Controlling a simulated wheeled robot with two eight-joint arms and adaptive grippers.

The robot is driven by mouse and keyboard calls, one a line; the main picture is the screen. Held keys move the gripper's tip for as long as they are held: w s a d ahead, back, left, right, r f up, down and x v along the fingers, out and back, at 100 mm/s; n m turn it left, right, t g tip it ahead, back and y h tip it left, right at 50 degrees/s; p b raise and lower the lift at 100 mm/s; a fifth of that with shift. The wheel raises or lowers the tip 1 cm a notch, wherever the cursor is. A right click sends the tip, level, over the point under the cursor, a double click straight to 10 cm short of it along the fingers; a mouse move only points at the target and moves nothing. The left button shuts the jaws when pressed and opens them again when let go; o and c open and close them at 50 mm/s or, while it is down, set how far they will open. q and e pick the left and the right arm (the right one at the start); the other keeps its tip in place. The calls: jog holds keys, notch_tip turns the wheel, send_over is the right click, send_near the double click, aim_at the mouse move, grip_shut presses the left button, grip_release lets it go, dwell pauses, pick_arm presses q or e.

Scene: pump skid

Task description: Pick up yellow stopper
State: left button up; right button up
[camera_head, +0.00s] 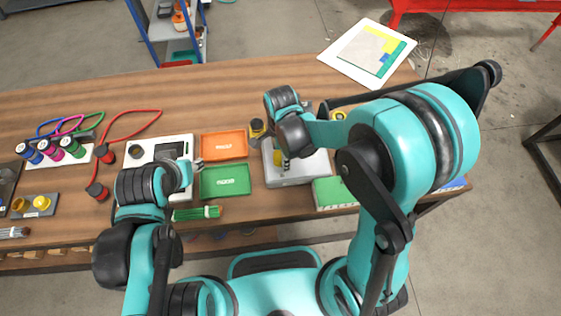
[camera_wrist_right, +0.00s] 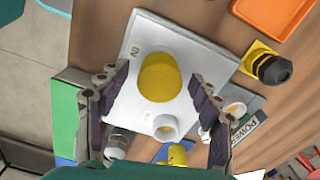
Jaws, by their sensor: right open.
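A yellow stopper (camera_wrist_right: 160,77), a short round cylinder, stands on a pale grey plate (camera_wrist_right: 140,40) in the right wrist view. A white ring-shaped fitting (camera_wrist_right: 165,127) is beside it. In the head view, the grey unit (camera_head: 312,168) sits right of the trays, and a bit of yellow shows below my right gripper (camera_head: 282,158). My right gripper is open, its fingers on either side of the stopper in the right wrist view, with visible gaps and nothing held. My left gripper (camera_head: 192,166) is over a white unit (camera_head: 148,145); its fingers are too small to judge.
An orange tray (camera_head: 223,145) and a green tray (camera_head: 225,181) lie left of the grey unit. A black knob with a yellow base (camera_wrist_right: 268,66) stands close to the plate. Green sticks (camera_head: 196,213) lie near the front edge.

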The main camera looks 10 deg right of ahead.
jog(key=c, duration=1.4)
jog(key=shift+o, duration=0.2)
jog(key=shift+r+p, duration=0.3)
jog(key=shift+r, duration=0.2)
jog(key=r, duration=0.1)
jog(key=r+p, duration=0.1)
jog(key=d+r, duration=0.1)
jog(key=r, duration=0.1)
jog(key=shift+s+p, duration=0.35)
jog(key=shift+s, duration=0.05)
jog(key=s+d+r+p, duration=0.2)
jog(key=s+d+r, duration=0.4)
jog(key=d, duration=0.2)
jog(key=shift+s+p, duration=0.35)
jog(key=shift+p, duration=0.05)
